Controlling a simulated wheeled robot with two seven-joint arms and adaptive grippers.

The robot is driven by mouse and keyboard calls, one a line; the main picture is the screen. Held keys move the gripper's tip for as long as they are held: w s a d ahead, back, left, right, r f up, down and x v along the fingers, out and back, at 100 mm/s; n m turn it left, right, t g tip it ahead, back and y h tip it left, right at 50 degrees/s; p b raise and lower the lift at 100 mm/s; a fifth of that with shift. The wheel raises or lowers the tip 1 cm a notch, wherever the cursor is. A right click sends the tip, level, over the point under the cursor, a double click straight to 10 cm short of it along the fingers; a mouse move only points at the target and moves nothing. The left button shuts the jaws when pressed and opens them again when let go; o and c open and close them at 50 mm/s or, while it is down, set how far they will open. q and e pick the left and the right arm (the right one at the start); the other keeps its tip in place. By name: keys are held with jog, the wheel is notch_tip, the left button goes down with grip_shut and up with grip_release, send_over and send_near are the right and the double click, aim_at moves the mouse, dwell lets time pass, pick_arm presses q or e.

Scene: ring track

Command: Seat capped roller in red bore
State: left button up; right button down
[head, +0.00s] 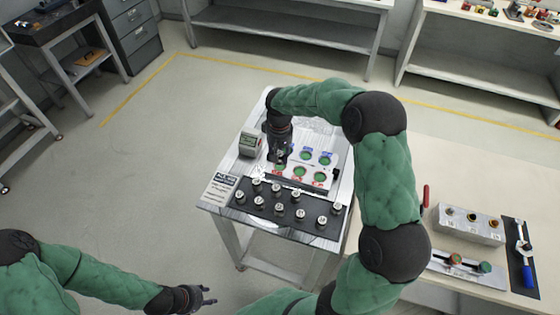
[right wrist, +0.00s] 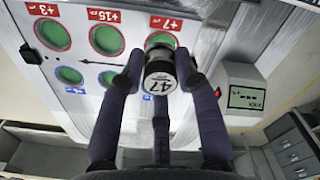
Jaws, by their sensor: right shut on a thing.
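My right gripper (right wrist: 160,75) is shut on a capped roller (right wrist: 159,78), whose pale end bears dark digits that look like 47. In the right wrist view the roller overlaps the lower edge of the red-ringed bore marked +7 (right wrist: 160,40). I cannot tell whether it touches the plate. Two more red bores, +15 (right wrist: 106,38) and +3 (right wrist: 52,35), lie to its left. In the head view my right gripper (head: 279,150) is over the plate's left end, by the left red bore (head: 280,166), and hides the roller. My left gripper (head: 205,297) is open and empty, low and away from the table.
Blue-ringed bores (head: 325,159) lie behind the red row. Several capped rollers (head: 279,209) stand on a black mat (head: 240,213) in front. A display box (head: 251,143) stands left of the plate. A side bench (head: 460,182) to the right holds a metal block (head: 468,223).

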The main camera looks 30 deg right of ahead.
jog(key=shift+w+d+f, duration=0.25)
jog(key=shift+w+f, duration=0.1)
jog(key=shift+f, duration=0.15)
jog(key=shift+w+d+f, duration=0.25)
jog(key=shift+w+f, duration=0.05)
jog(key=shift+f, duration=0.2)
jog(key=shift+f+b, duration=0.45)
jog(key=shift+f, duration=1.05)
jog(key=shift+f, duration=0.1)
jog(key=c, duration=0.9)
grip_release()
notch_tip(320, 180, up, 12)
jog(key=shift+r+p, duration=0.1)
jog(key=shift+p, duration=1.05)
